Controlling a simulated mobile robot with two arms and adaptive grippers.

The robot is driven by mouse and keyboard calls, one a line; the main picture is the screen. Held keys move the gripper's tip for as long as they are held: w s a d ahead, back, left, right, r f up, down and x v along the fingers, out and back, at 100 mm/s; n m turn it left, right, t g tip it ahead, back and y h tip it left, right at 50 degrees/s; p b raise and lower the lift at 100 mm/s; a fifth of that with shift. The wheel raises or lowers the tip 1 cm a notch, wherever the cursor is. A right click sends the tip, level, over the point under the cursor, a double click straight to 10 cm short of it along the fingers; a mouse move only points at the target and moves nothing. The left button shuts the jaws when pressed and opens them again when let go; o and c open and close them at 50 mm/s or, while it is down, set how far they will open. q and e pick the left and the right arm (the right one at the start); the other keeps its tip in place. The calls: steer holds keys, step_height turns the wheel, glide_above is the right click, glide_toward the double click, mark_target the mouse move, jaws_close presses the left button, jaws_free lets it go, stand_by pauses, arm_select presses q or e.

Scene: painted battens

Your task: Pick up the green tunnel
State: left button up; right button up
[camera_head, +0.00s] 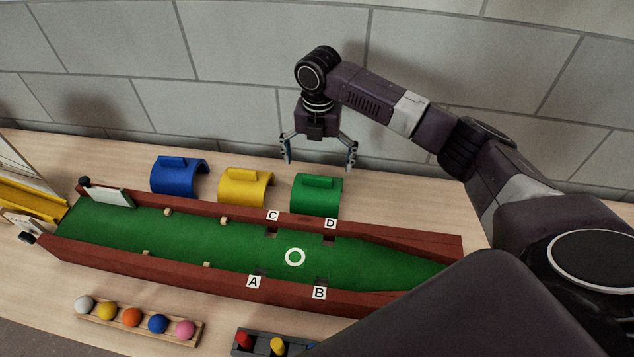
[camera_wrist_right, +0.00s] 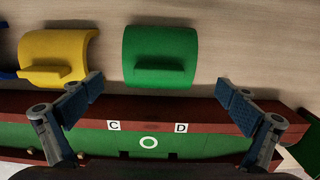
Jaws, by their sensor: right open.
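The green tunnel (camera_head: 317,195) stands on the table behind the far red wall of the game board, near letter D, with its handle on top. In the right wrist view the green tunnel (camera_wrist_right: 160,57) lies ahead, between the lines of the two fingers. My right gripper (camera_head: 318,164) is open and empty, above and a little behind the green tunnel in the head view. Its two fingers (camera_wrist_right: 160,95) are wide apart in the right wrist view and do not touch the tunnel. My left gripper is not in view.
A yellow tunnel (camera_head: 246,187) and a blue tunnel (camera_head: 180,176) stand left of the green one. The board's red wall (camera_head: 352,230) runs close in front. A rack (camera_head: 140,328) of coloured balls lies nearer. A grey block wall (camera_head: 230,60) rises behind.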

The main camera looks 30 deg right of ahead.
mark_target(318, 177)
steer(key=shift+s+a+f, duration=0.1)
steer(key=shift+s+f, duration=0.15)
steer(key=shift+f, duration=0.7)
step_height(318, 177, down, 5)
steer(key=shift+r+p, duration=0.15)
steer(key=shift+p, duration=0.15)
